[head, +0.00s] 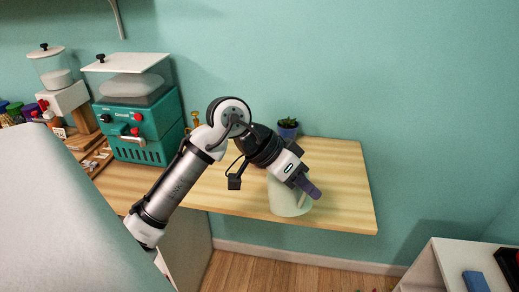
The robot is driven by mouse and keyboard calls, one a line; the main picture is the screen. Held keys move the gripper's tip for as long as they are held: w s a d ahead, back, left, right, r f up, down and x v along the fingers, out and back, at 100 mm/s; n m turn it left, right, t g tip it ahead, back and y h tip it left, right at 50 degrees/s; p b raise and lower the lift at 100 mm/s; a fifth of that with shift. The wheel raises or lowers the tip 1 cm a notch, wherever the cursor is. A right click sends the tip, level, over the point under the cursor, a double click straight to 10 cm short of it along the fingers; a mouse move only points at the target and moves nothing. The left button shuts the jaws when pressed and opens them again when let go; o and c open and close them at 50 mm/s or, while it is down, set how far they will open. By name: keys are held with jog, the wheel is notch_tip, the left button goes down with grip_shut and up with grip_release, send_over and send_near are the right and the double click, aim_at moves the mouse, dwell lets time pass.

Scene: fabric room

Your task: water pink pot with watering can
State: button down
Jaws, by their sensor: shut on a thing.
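A pale green can (284,205), which looks like the watering can, is at the front edge of the wooden table. My gripper (308,186) is over its top right side and shut on it. The grip point and much of the can's upper part are hidden behind my gripper. I cannot tell whether the can touches the table. A small blue-purple pot (288,131) with a green plant stands at the back of the table by the wall, behind my gripper. No pot that looks pink shows.
The wooden table (345,180) is bare on its right side. A teal machine (140,125) and a white grinder-like machine (65,95) stand at the left. A brass object (195,119) is behind my arm. A white shelf unit (450,265) is at the lower right.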

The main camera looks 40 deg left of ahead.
jog(key=s+d+f+m+t+y+b, duration=0.1)
jog(key=s+d+f+y+b, duration=0.2)
jog(key=d+f+b, duration=0.3)
jog(key=shift+f+m+t+y+b, duration=0.15)
jog(key=shift+m+t+y+b, duration=0.25)
jog(key=shift+y+b, duration=0.1)
dwell(2.2)
